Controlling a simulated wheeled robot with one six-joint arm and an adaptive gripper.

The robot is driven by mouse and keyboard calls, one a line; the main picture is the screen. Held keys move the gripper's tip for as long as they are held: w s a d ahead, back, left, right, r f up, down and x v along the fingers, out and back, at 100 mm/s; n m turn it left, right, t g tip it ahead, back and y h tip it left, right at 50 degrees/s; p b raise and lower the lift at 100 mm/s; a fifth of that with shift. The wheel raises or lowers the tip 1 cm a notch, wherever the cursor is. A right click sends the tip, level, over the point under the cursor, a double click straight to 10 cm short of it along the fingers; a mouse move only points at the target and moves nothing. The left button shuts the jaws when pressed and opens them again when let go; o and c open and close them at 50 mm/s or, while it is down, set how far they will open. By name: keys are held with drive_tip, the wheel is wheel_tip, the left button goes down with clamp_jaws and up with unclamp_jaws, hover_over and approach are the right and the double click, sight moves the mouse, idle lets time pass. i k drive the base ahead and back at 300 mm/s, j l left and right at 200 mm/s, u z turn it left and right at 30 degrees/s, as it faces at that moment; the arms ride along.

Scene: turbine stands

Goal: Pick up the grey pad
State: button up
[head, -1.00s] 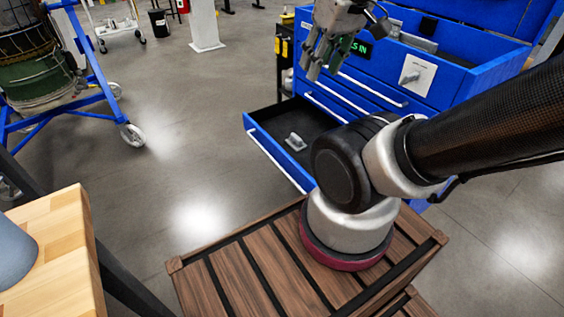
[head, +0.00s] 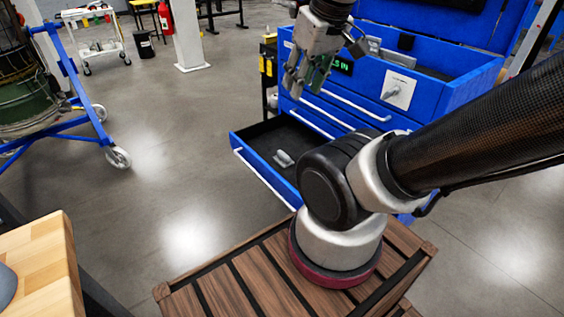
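A small grey piece (head: 284,158), which looks like the grey pad, lies on the dark floor of the open bottom drawer (head: 262,171) of the blue cabinet. Its exact shape is too small to make out. My gripper (head: 306,86) hangs in front of the cabinet, fingers pointing down, above and a little right of the grey piece in the picture. A gap shows between its fingers, and nothing is seen in them. It is clear of the grey piece. My arm hides the right end of the drawer.
A slatted wooden crate (head: 215,290) stands under my arm. A light wooden top (head: 40,270) is at lower left. The floor left of the drawer is clear.

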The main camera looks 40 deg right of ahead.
sight(283, 160)
drive_tip(key=i+j+u, duration=0.15)
drive_tip(key=i, duration=0.9)
drive_tip(key=i+u, duration=0.15)
drive_tip(key=i, duration=0.95)
drive_tip(key=i+l+u, duration=0.15)
drive_tip(key=i, duration=0.9)
drive_tip(key=i+z, duration=0.3)
drive_tip(key=j+z, duration=0.1)
drive_tip(key=z, duration=0.35)
drive_tip(key=j+z, duration=0.1)
drive_tip(key=z, duration=0.35)
drive_tip(key=j+z, duration=0.1)
drive_tip(key=z, duration=0.35)
drive_tip(key=j+z, duration=0.1)
drive_tip(key=z, duration=0.35)
drive_tip(key=j+z, duration=0.1)
drive_tip(key=z, duration=0.35)
drive_tip(key=j+z, duration=0.1)
drive_tip(key=z, duration=0.35)
drive_tip(key=k+z, duration=0.1)
drive_tip(key=z, duration=0.35)
